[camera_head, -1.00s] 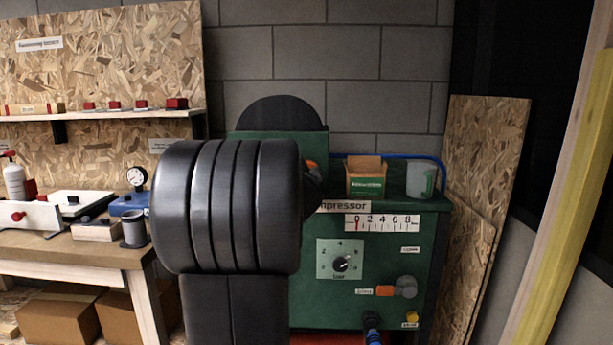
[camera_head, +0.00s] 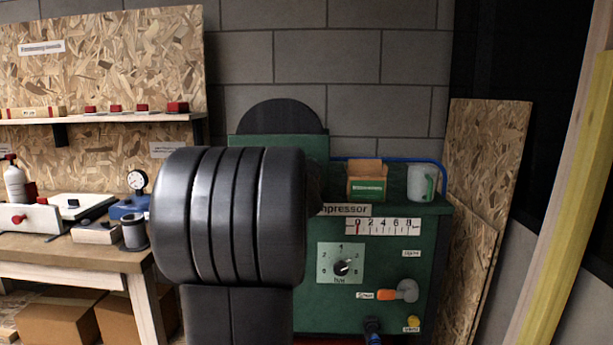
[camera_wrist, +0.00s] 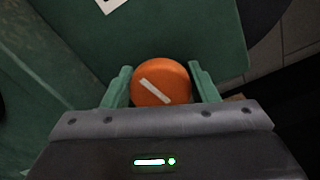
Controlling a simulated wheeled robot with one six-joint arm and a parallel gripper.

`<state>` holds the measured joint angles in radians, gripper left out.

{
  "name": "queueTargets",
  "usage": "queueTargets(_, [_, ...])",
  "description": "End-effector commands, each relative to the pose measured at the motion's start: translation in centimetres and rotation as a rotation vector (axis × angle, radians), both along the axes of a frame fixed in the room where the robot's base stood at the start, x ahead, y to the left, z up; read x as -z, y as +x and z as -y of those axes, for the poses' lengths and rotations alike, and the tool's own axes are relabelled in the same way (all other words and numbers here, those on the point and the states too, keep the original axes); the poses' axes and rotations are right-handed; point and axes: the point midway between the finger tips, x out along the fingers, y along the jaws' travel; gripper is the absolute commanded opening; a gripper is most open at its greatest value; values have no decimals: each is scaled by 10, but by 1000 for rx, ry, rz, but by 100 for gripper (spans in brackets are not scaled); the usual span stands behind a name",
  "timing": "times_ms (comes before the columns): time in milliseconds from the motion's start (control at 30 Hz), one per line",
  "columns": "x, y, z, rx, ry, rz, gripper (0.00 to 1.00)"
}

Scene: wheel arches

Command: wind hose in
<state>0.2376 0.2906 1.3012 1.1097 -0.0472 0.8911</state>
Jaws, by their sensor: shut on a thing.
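My gripper (camera_wrist: 161,88) shows in the wrist view with its two green fingers on either side of a round orange knob (camera_wrist: 160,82). The knob has a pale slanted bar on its face, and the fingers are shut on it. In the head view my own dark arm hides the gripper and the knob. The green compressor cabinet (camera_head: 320,308) stands behind my arm, with a dark round disc (camera_head: 281,117) rising above its top at the back. I cannot make out a hose reel for certain. A blue fitting (camera_head: 373,332) shows at the cabinet's lower front, cut by the picture edge.
The cabinet front carries a dial (camera_head: 341,265), a scale (camera_head: 382,227), an orange-handled valve (camera_head: 388,294) and a yellow button (camera_head: 413,322). A box (camera_head: 367,180) and a cup (camera_head: 421,183) stand on top. A workbench (camera_head: 65,250) is at the left.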

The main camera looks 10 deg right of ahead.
Motion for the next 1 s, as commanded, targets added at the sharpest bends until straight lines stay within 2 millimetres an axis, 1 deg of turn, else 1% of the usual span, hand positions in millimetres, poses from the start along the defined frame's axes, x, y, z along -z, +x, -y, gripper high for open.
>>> queueTargets(400, [-2,0,2,0,378,108,30])
queueTargets(600, [-2,-1,2,1,529,152,30])
queueTargets(800, [-2,-1,3,0,641,183,30])
queueTargets(1000, [-3,-1,3,0,708,202,30])
